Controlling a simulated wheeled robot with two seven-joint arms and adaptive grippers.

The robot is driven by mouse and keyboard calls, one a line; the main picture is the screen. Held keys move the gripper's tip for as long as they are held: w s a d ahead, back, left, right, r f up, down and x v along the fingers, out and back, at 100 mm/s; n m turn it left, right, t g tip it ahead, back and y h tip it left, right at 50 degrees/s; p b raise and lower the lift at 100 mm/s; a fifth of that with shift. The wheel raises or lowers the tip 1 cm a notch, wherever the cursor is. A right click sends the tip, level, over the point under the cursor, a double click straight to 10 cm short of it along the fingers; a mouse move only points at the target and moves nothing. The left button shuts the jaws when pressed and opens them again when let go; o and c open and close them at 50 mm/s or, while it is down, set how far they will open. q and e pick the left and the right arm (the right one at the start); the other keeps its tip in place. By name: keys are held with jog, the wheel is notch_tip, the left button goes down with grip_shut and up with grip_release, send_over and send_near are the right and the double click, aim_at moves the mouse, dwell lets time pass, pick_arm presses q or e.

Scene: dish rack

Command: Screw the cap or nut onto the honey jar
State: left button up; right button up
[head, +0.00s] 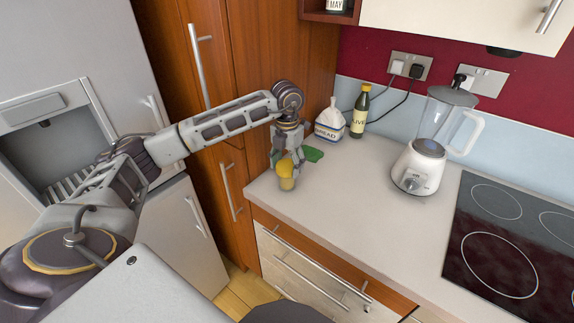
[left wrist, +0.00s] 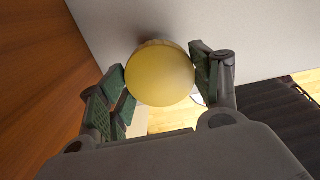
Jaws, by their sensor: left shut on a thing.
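The honey jar (head: 286,184) is a small amber jar near the left front edge of the worktop. A yellow cap (head: 286,169) shows at its top, between the fingers of my left gripper (head: 287,160). The gripper points down from above, shut on the cap. In the left wrist view the cap (left wrist: 162,75) is a round yellow disc with green-padded fingers on both sides of it. It hides the jar there. I cannot tell how tightly the cap sits on the jar. My right gripper is not in view.
A green flat item (head: 313,155) lies just behind the gripper. A bread bag (head: 330,124) and an olive oil bottle (head: 359,113) stand at the back wall. A blender (head: 425,155) and a black hob (head: 510,235) are to the right. The worktop (head: 350,200) between is clear.

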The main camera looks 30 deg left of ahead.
pick_arm(q)
jog(key=shift+m, duration=0.8)
jog(key=shift+f+m+b, duration=0.1)
jog(key=shift+m+b, duration=0.2)
jog(key=shift+m, duration=0.4)
jog(key=shift+m+b, duration=0.3)
jog(key=shift+m, duration=1.3)
jog(key=o, duration=1.2)
jog(key=shift+r, duration=0.2)
